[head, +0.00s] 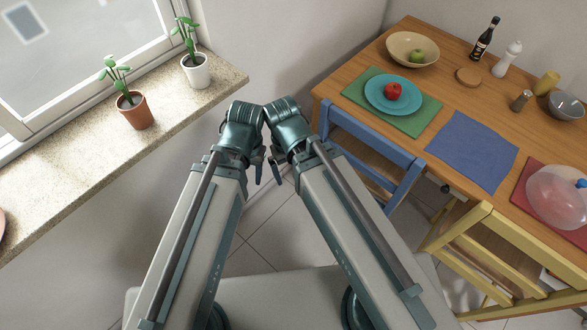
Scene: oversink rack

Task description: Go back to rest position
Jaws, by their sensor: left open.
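My two arms reach up from the bottom of the head view and fold at the wrists, side by side near the middle. My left gripper (257,171) hangs below its teal wrist; its jaws are open with nothing seen in them. My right gripper (286,176) hangs close beside it, pointing down, partly hidden by its own wrist; how far its jaws are apart is not clear. Both are over the floor, between the windowsill and the table, apart from any object.
A stone windowsill (70,170) at left bears two potted plants, one in a terracotta pot (135,112), one in a white pot (196,72). A wooden table (440,70) with dishes stands at right. A blue chair (370,150) is close to my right arm; a yellow chair (460,228) stands farther right.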

